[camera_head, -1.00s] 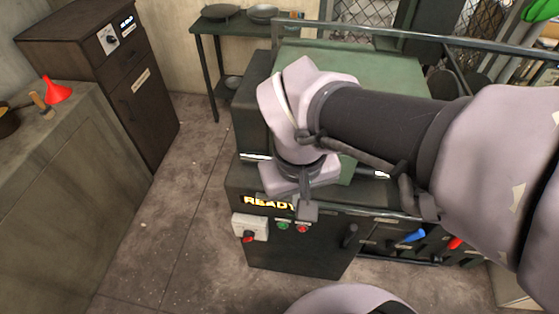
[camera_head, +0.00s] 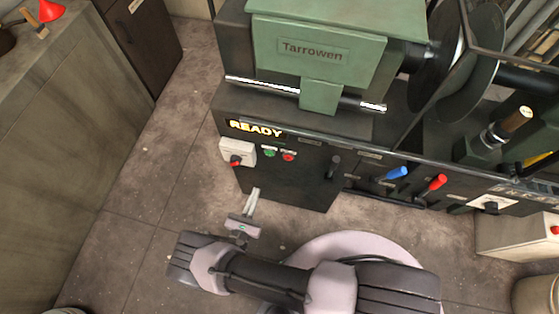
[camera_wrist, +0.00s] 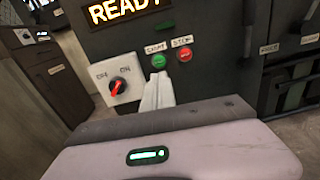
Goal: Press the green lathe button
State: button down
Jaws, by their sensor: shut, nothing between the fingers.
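The green lathe button (camera_head: 270,152) is on the dark front panel of the lathe (camera_head: 290,180), below a lit READY sign (camera_head: 256,129). A red button (camera_head: 288,156) sits just right of it. In the wrist view the green button (camera_wrist: 159,61) is labelled START and the red button (camera_wrist: 185,54) STOP. My gripper (camera_head: 256,190) is in front of the panel, below the buttons and apart from the green one in the head view. In the wrist view its closed fingertips (camera_wrist: 161,76) appear just under the green button; the exact gap cannot be told. It holds nothing.
A white box with a red OFF/ON switch (camera_wrist: 118,86) is left of the buttons. Blue (camera_head: 397,173) and red levers (camera_head: 437,182) stick out at the right. A concrete counter (camera_head: 60,120) stands at the left; floor between is clear.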

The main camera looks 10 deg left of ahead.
aim_at(269, 155)
jog(key=shift+s+d+f+n+y, duration=0.15)
jog(key=shift+s+f+n+y, duration=0.15)
jog(key=shift+f+n+y, duration=0.25)
jog(key=shift+w+h, duration=0.1)
jog(key=shift+h, duration=0.15)
jog(key=w+b, duration=0.1)
jog(key=w, duration=0.7)
jog(key=w+d+b, duration=0.1)
jog(key=w, duration=0.4)
jog(key=shift+f+b, duration=0.1)
jog(key=shift+b, duration=0.25)
jog(key=shift+w, duration=0.45)
